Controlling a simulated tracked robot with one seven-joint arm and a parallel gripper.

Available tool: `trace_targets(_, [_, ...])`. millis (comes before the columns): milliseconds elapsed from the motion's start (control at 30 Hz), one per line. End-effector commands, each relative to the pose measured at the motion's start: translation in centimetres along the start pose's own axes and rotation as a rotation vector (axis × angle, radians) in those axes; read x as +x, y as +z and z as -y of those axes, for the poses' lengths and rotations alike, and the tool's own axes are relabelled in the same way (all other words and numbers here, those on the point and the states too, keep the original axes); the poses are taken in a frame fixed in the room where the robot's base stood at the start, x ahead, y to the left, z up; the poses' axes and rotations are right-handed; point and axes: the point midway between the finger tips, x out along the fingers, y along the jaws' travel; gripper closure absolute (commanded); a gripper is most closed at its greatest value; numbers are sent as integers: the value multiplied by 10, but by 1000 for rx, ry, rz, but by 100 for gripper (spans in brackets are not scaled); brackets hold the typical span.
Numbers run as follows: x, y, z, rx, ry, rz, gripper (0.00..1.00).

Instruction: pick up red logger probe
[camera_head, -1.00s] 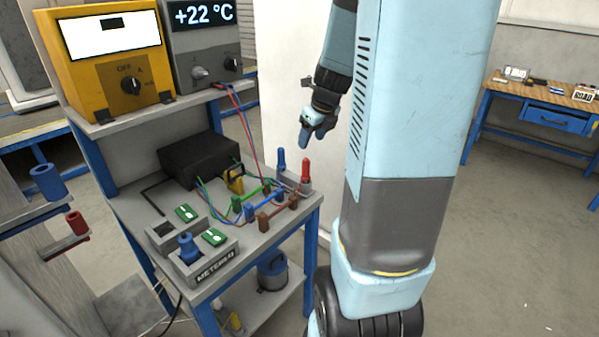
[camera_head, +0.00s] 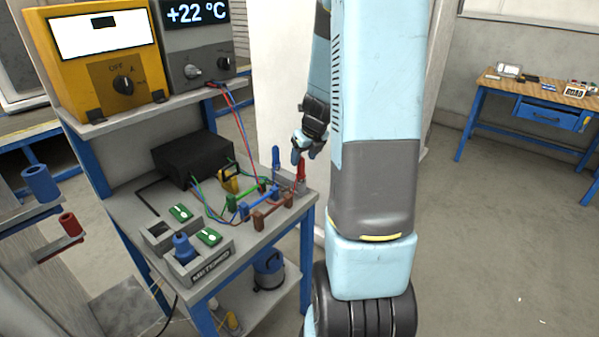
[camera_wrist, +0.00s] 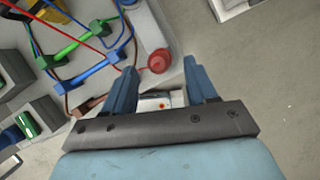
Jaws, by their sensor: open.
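The red logger probe (camera_head: 301,171) stands upright at the right end of the bench, beside a blue probe (camera_head: 276,158). In the wrist view the red probe (camera_wrist: 160,61) is seen from above, its round end between and just beyond my fingertips. My gripper (camera_head: 304,153) is close above the red probe in the head view. Its two blue fingers are spread apart in the wrist view (camera_wrist: 161,74), with nothing held. Whether a finger touches the probe cannot be told.
Green, blue and brown bridge pieces (camera_head: 258,200) and loose wires lie left of the probes on the bench (camera_head: 140,205). A black box (camera_head: 193,160) and a marked block (camera_head: 208,266) are farther left. Open floor (camera_head: 480,240) lies to the right.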

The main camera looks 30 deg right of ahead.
Motion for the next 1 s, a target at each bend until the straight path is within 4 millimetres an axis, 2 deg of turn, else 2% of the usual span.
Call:
trace_targets(500, [48,2,-1,-1,1,-1,43])
trace_targets(833, [52,2,-1,-2,0,0,43])
trace_targets(1000, [52,2,-1,-2,1,0,59])
